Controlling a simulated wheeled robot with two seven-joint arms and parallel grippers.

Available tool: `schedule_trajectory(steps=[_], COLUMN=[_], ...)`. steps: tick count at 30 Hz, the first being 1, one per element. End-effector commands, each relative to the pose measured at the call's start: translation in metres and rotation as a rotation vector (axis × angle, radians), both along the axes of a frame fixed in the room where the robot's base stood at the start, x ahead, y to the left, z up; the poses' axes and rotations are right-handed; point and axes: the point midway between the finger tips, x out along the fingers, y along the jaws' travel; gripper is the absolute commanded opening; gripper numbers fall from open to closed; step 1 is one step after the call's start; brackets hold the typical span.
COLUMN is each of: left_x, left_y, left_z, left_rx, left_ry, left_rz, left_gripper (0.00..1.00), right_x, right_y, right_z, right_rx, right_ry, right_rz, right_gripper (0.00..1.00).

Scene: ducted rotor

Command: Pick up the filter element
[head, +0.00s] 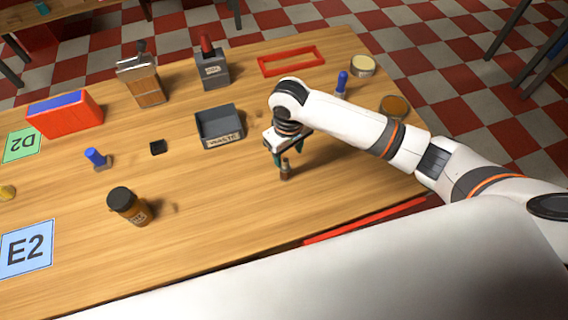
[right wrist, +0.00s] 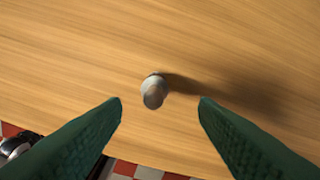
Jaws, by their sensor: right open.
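A small upright cylinder, which looks to be the filter element (head: 285,172), stands on the table near its front right part. It has a brownish body in the head view. In the right wrist view the filter element (right wrist: 153,90) shows from above with a pale grey top, between and a little beyond the fingertips. My right gripper (head: 290,160) is open, pointing down over it, its dark green fingers spread to either side. No contact is visible in the right wrist view, where the open gripper (right wrist: 160,104) is empty. My left gripper is out of view.
A grey waste bin (head: 220,128) stands left of my right gripper. A brown jar (head: 129,206) and a blue-topped peg (head: 96,158) are further left. A blue screwdriver-like item (head: 342,82), a tin (head: 362,66) and a red frame (head: 291,61) lie behind. The table around the cylinder is clear.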

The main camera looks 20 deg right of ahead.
Motion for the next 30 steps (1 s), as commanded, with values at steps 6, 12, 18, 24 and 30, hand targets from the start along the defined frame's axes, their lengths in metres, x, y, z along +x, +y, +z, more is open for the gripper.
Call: schedule_trajectory(steps=[6, 12, 18, 24, 30], left_x=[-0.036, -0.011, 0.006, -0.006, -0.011], left_y=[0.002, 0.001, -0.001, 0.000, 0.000], left_z=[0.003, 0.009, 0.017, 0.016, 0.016], left_rx=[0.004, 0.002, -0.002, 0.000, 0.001], left_ry=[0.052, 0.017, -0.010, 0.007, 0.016], left_rz=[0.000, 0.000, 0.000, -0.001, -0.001], left_gripper=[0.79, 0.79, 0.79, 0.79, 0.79], right_x=[0.000, -0.001, -0.004, -0.003, -0.003], right_y=[0.001, 0.002, 0.006, 0.006, 0.006], right_z=[-0.031, -0.045, -0.076, -0.089, -0.089], right_rx=[0.000, 0.000, -0.001, 0.000, 0.000], right_ry=[-0.001, 0.000, -0.001, -0.004, -0.004], right_rz=[-0.001, 0.001, 0.001, 0.001, 0.002], right_gripper=[0.54, 0.54, 0.54, 0.54, 0.49])
